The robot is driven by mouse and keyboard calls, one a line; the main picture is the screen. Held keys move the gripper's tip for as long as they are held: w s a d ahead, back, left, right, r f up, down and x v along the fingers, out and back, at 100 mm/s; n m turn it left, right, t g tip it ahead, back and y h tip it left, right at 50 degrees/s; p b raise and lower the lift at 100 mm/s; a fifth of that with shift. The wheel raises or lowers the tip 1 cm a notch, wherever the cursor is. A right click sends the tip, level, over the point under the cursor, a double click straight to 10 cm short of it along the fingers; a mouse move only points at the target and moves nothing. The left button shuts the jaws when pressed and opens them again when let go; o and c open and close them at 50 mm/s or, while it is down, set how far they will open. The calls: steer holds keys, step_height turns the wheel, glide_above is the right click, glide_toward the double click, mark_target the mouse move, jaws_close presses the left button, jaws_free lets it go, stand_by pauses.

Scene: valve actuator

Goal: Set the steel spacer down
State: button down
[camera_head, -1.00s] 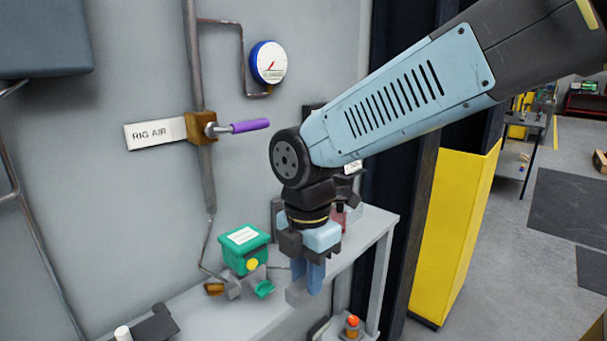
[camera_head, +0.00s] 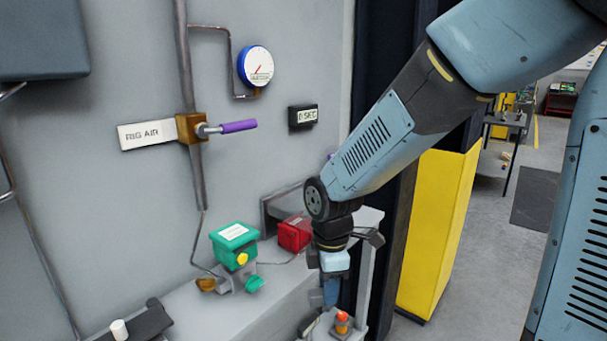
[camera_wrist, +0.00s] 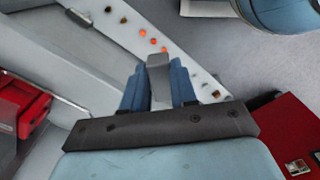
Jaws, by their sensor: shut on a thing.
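The steel spacer (camera_wrist: 158,78) is a plain grey block held between the two blue fingers of my gripper (camera_wrist: 158,88) in the wrist view. In the head view my gripper (camera_head: 331,294) points down beside the right end of the grey bench, low and near a small stand with an orange-topped part (camera_head: 342,322). The spacer is hard to make out in the head view. In the wrist view a pale strip with several orange and dark round spots (camera_wrist: 152,40) lies beyond the spacer. I cannot tell whether the spacer touches anything below it.
A green box valve actuator (camera_head: 234,243) and a red box (camera_head: 294,233) stand on the bench (camera_head: 205,312). A valve with a purple handle (camera_head: 238,126) and a gauge (camera_head: 255,66) are on the wall. A yellow panel (camera_head: 440,230) stands at right, with open floor beyond.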

steer(key=w+d+f+m, duration=0.9)
steer(key=w+f+m, duration=0.1)
steer(key=w+f, duration=0.2)
steer(key=w+d+f+m, duration=0.9)
steer(key=w+f+m, duration=0.1)
steer(key=w+f, duration=0.2)
steer(key=shift+f, duration=0.45)
